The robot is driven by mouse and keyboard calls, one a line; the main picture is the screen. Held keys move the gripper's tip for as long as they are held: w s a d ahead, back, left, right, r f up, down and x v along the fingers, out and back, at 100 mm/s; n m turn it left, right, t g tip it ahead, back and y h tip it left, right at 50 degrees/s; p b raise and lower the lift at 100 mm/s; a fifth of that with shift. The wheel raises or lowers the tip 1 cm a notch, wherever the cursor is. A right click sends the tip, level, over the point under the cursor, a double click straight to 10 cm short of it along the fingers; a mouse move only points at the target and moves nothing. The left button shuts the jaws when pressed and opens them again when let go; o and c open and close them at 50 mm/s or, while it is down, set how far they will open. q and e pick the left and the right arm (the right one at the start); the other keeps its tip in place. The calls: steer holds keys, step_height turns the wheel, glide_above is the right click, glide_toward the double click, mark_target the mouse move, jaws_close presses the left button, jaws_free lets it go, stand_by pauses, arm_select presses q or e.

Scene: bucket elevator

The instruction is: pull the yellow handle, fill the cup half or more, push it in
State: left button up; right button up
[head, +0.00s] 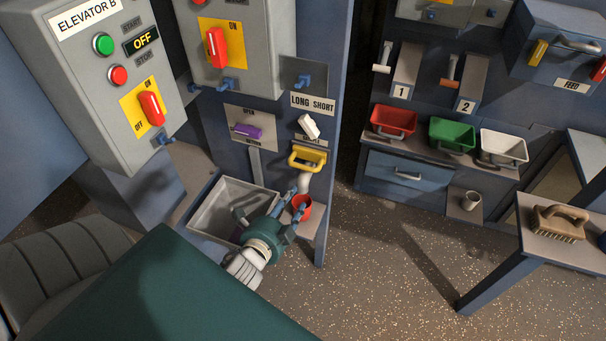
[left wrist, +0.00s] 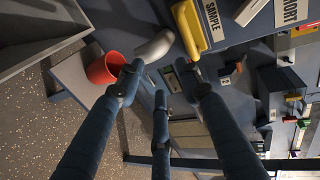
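The yellow handle (head: 307,159) is on the blue panel below the LONG SHORT label; in the left wrist view it (left wrist: 190,27) is by the SAMPLE label. A pale spout (head: 304,183) hangs below it and also shows in the left wrist view (left wrist: 154,46). The orange-red cup (head: 303,209) stands on a small ledge below the spout. My left gripper (head: 292,211) is in front of the ledge, overlapping the cup in the head view. Its fingers (left wrist: 160,78) are spread and empty, one tip beside the cup. The cup's contents cannot be made out. My right gripper is out of view.
A grey open bin (head: 207,211) stands left of the cup. A purple handle (head: 247,131) and a white lever (head: 309,125) are on the panel above. The blue panel edge (head: 334,150) is just right of the ledge. Open floor (head: 390,270) lies to the right.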

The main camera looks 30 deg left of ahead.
mark_target(303, 168)
arm_select(q)
step_height(303, 168, up, 4)
steer(key=w+a+m+t, duration=0.1)
steer(key=x, duration=1)
steer(key=shift+w+a+p, duration=0.1)
steer(key=shift+a+p, duration=0.05)
steer(key=shift+p, duration=0.2)
steer(key=shift+c, duration=0.5)
jaws_close()
